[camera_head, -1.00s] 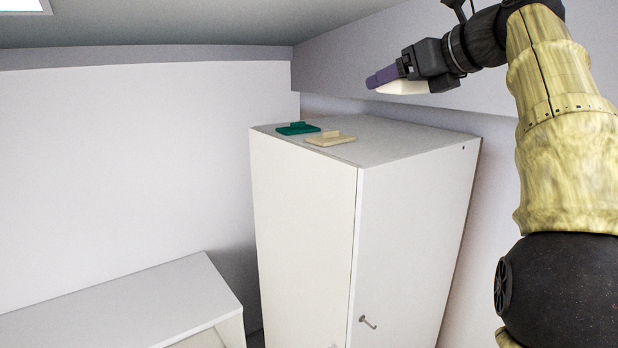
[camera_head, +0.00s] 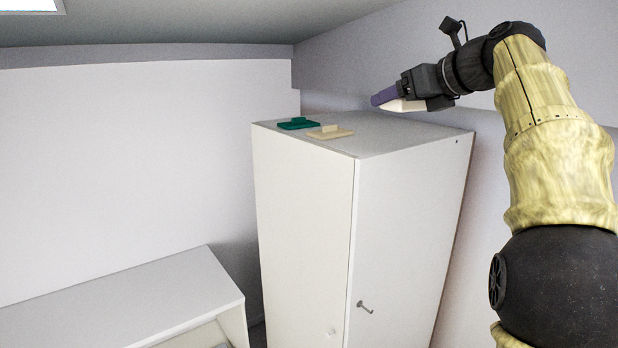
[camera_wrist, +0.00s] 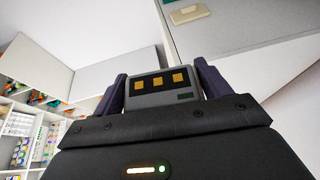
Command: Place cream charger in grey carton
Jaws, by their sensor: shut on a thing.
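My gripper (camera_head: 380,98) is shut on a pale cream block, which I take to be the cream charger (camera_head: 404,106). It is held in the air above the right side of a tall white cabinet, a purple finger showing beside it. In the wrist view the charger (camera_wrist: 160,98) sits between the two purple fingers. It looks grey there, with a dark strip bearing three orange-gold squares and a small green patch. I see no grey carton in these views.
The tall white cabinet (camera_head: 305,215) has a dark green flat piece (camera_head: 298,124) and a cream flat piece (camera_head: 329,132) on its top. A low white unit (camera_head: 165,300) stands at lower left. Shelves with many small items (camera_wrist: 42,125) show in the wrist view. A wall rises behind the cabinet.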

